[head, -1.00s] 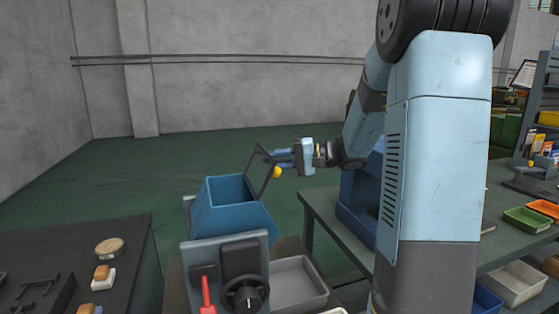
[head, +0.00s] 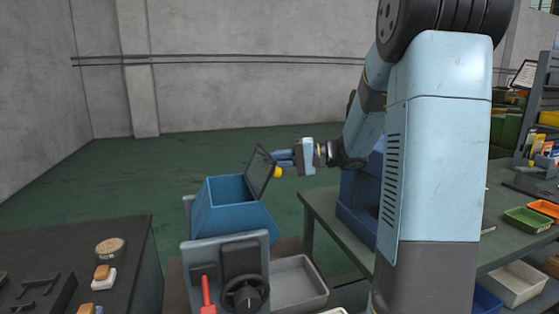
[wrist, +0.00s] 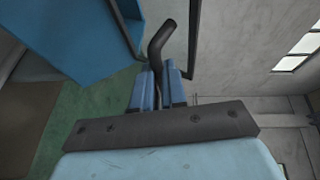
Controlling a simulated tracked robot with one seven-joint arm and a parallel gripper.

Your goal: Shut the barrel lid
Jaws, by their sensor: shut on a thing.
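The blue barrel (head: 235,211) is an open-topped angular tub on the machine in front of me. Its lid (head: 262,170), a dark-framed panel, stands raised at the barrel's right edge, so the opening shows. My gripper (head: 281,159) is right of the lid, at its upper part. In the wrist view, the gripper's blue fingers (wrist: 158,90) are shut on a dark bent handle (wrist: 160,42) of the lid. The barrel (wrist: 75,40) fills the upper left there, with dark lid frame bars beside the handle. A yellow knob (head: 277,173) shows just below the fingers.
A grey machine panel with a dark handwheel (head: 245,294) and red lever (head: 207,295) stands before the barrel. A grey tray (head: 298,284) is at its right. A dark bench is at left, a green-topped workbench (head: 330,222) at right. Floor behind is clear.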

